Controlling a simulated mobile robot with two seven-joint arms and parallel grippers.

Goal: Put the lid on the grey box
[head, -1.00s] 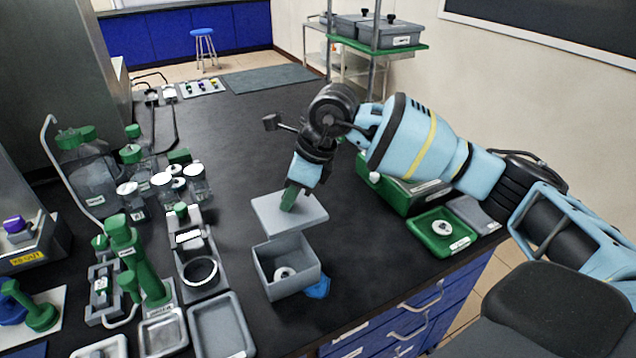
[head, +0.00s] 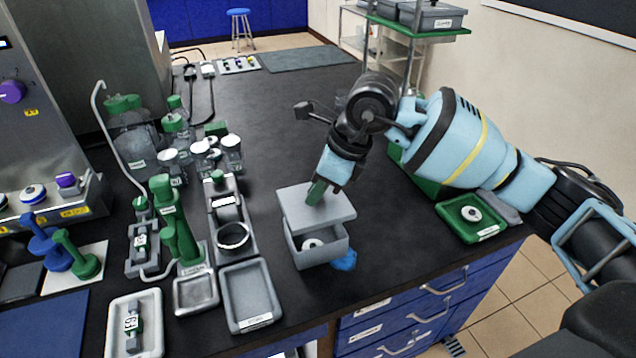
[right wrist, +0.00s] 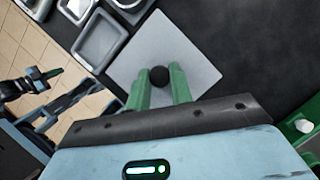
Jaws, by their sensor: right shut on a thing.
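The grey box (head: 322,252) stands open on the dark bench, with a white ring-like piece inside. The flat grey lid (head: 338,212) is over the box's far part, close above it; the near part of the opening still shows. I cannot tell whether lid and box touch. My right gripper (head: 317,192) is shut on the lid's dark knob, which shows between its green fingers in the right wrist view (right wrist: 160,77). There the lid (right wrist: 185,50) hides the box. What looks like my left gripper (right wrist: 48,74) is at that view's left edge, its fingers unclear.
A blue object (head: 345,261) lies against the box's right side. A grey tray (head: 250,295) and a ring-topped stand (head: 233,237) are to the left. A green tray (head: 470,218) is to the right. The bench behind the lid is clear.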

